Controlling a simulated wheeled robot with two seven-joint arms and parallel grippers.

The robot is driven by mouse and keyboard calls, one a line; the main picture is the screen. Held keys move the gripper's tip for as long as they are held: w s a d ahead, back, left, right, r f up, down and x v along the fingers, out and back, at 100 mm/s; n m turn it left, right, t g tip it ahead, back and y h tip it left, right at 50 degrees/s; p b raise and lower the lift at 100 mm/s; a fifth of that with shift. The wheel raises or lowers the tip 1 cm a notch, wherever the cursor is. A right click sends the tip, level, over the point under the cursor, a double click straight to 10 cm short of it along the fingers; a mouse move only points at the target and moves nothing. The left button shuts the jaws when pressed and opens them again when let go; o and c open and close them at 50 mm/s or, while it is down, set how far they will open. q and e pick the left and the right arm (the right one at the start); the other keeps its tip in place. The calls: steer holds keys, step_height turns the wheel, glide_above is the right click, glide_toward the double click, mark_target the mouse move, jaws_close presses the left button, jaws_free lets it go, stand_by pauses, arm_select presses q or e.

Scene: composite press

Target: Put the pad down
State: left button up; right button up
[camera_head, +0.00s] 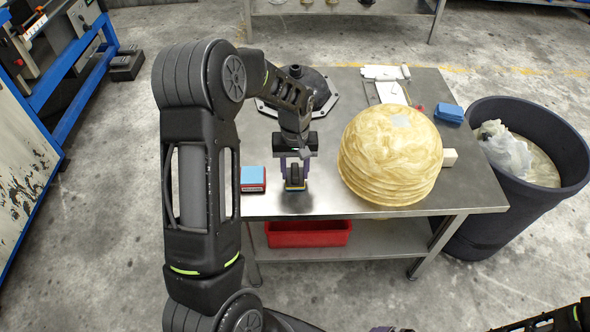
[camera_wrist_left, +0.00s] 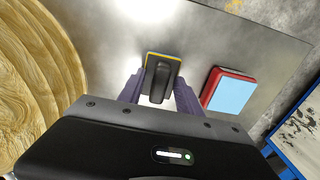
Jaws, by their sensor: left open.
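The pad (camera_head: 295,184), with a black handle and a thin yellow edge, is at the table's front edge area, left of the stacked domes. It also shows in the left wrist view (camera_wrist_left: 160,79), where it seems to rest on the metal table. My left gripper (camera_head: 293,165) is above it, with its purple fingers (camera_wrist_left: 160,92) apart on either side of the black handle. A gap shows beside the handle, so the fingers are open around it. Of my right gripper, only a purple tip (camera_head: 386,329) shows at the bottom edge; its jaws are cut off.
A red and blue block (camera_head: 253,179) lies just left of the pad. Stacked golden domes (camera_head: 391,155) stand to the right. A black flanged part (camera_head: 318,90) and a blue block (camera_head: 449,112) are farther back. A dark bin (camera_head: 560,140) stands right of the table (camera_head: 470,195).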

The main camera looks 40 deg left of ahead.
mark_target(295, 171)
arm_select(q)
step_height(295, 171, up, 12)
stand_by(0.4)
steer(key=shift+s, duration=0.1)
stand_by(0.7)
